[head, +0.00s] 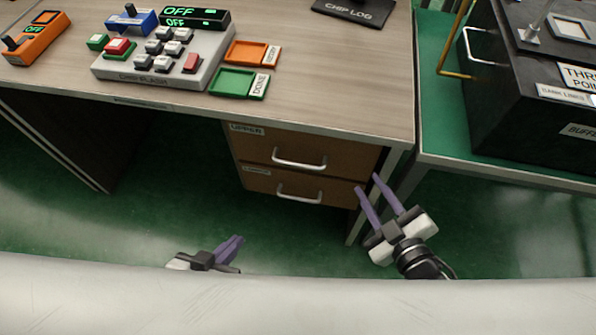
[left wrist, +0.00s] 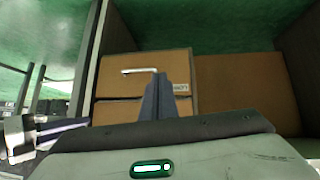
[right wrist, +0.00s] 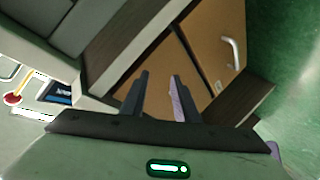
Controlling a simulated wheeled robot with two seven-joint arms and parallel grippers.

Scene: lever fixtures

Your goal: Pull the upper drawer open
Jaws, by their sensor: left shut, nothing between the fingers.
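The upper drawer (head: 335,151) is a brown front with a silver bar handle (head: 300,161) and an "UPPER" label, under the desk top. It looks shut, flush with the lower drawer (head: 335,190). My left gripper (head: 238,240) is shut and empty, below and left of the drawers in the head view. Its fingers (left wrist: 158,98) overlap the drawer fronts in the left wrist view. My right gripper (head: 368,183) is open and empty, near the drawers' right edge, apart from the upper handle. Its fingers (right wrist: 160,95) point toward the cabinet in the right wrist view.
The wooden desk top (head: 330,80) overhangs the drawers and carries a button panel (head: 165,60) and trays. A desk leg stands right of the drawers. A green table (head: 445,130) with a black box (head: 510,110) is at right. Green floor lies open left of the drawers.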

